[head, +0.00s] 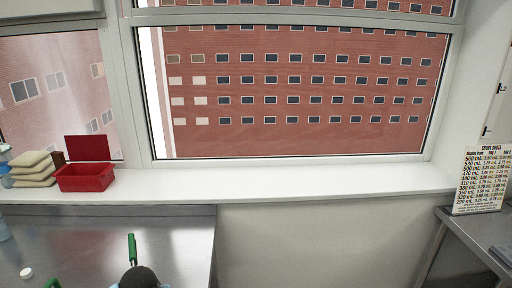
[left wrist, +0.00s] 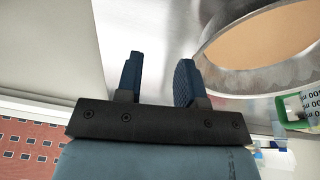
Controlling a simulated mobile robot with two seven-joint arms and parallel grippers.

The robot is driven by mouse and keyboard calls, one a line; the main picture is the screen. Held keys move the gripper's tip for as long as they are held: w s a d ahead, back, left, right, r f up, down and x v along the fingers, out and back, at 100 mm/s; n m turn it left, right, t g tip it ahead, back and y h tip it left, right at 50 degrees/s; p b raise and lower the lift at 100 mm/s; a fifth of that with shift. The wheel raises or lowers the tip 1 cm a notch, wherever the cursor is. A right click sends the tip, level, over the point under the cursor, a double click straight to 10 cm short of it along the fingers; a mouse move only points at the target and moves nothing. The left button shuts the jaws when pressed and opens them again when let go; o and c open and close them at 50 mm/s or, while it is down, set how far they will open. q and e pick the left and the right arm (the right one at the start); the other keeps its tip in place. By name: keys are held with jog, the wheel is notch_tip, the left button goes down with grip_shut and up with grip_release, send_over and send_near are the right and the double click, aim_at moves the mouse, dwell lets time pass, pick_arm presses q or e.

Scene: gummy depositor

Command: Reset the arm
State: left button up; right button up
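My left gripper (left wrist: 158,62) shows in the left wrist view. Its two dark blue fingers stand apart with nothing between them, so it is open and empty. A large round metal rim (left wrist: 222,80) with a tan inside is to the right of the fingers and apart from them. In the head view I cannot make out either gripper. A dark rounded shape (head: 140,277) at the bottom edge may be part of my arm, but I cannot tell.
A steel table (head: 170,235) is at lower left, with green handles (head: 132,249) at its front. A red open box (head: 85,178) and pale bags (head: 32,168) sit on the sill. A printed sign (head: 480,180) stands on the right table. A green-edged marked container (left wrist: 300,105) shows near the rim.

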pick_arm(q)
jog(key=s+d+m+h, duration=0.1)
jog(key=s+d+m, duration=0.2)
jog(key=s, duration=1.2)
jog(key=s+a+r+m, duration=0.1)
jog(key=s+a+r, duration=0.1)
jog(key=s, duration=0.5)
jog(key=s+a+r, duration=0.1)
jog(key=s+a, duration=0.2)
jog(key=s, duration=0.3)
jog(key=w+d+f+t, duration=0.2)
jog(key=f, duration=0.2)
jog(key=w+d+f+t+h, duration=0.1)
jog(key=w+d+f+t, duration=0.1)
jog(key=f, duration=0.3)
jog(key=w+d+f+m+t+h, duration=0.1)
jog(key=w+d+f+t, duration=0.1)
jog(key=d+f+t, duration=0.1)
jog(key=shift+w+f+t, duration=0.25)
jog(key=shift+f+t, duration=0.25)
jog(key=shift+f, duration=0.4)
